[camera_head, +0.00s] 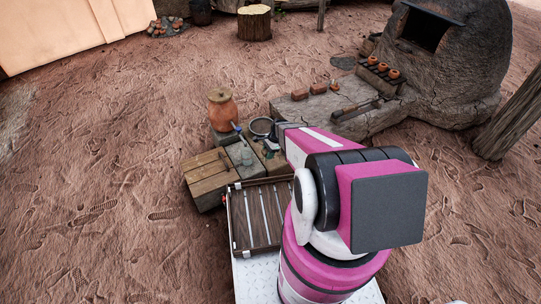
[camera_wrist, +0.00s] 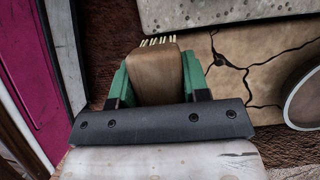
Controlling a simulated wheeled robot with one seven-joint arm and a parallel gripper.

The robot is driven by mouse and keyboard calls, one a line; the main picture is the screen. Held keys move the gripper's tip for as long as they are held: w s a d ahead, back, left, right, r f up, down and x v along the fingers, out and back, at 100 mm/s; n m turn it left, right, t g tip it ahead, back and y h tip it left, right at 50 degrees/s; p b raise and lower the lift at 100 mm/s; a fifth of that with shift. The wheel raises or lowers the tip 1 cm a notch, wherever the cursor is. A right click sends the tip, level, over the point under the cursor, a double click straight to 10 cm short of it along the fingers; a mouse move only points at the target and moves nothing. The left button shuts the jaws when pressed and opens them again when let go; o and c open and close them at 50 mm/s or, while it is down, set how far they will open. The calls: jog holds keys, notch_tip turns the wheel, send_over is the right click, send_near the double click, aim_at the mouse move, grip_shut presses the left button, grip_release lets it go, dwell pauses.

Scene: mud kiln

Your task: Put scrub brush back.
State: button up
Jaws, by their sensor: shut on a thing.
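The scrub brush (camera_wrist: 155,78) shows in the wrist view as a brown wooden block with a row of pale bristles at its far end. My gripper (camera_wrist: 154,82) has its green fingers pressed on both sides of the brush. The brush is over a strip of dark brown ground, beside a cracked tan surface (camera_wrist: 235,62). I cannot tell its height above these. In the head view my arm covers the area around the gripper, and I cannot make out the brush there.
A wooden bench (camera_head: 207,172), a clay jar (camera_head: 222,108) and a round bowl (camera_head: 262,127) stand left of my arm. A slatted tray (camera_head: 232,222) is in front. A long low slab (camera_head: 300,108) leads to the kiln (camera_head: 455,70). Open ground lies left.

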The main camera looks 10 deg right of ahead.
jog(key=w+d+f, duration=0.1)
jog(key=w, duration=0.1)
jog(key=w+f, duration=0.1)
jog(key=w, duration=0.1)
jog(key=w+d+f, duration=0.1)
jog(key=w+f, duration=0.1)
jog(key=shift+d, duration=0.3)
jog(key=shift+f, duration=1.9)
jog(key=shift+f, duration=0.1)
jog(key=o, duration=0.9)
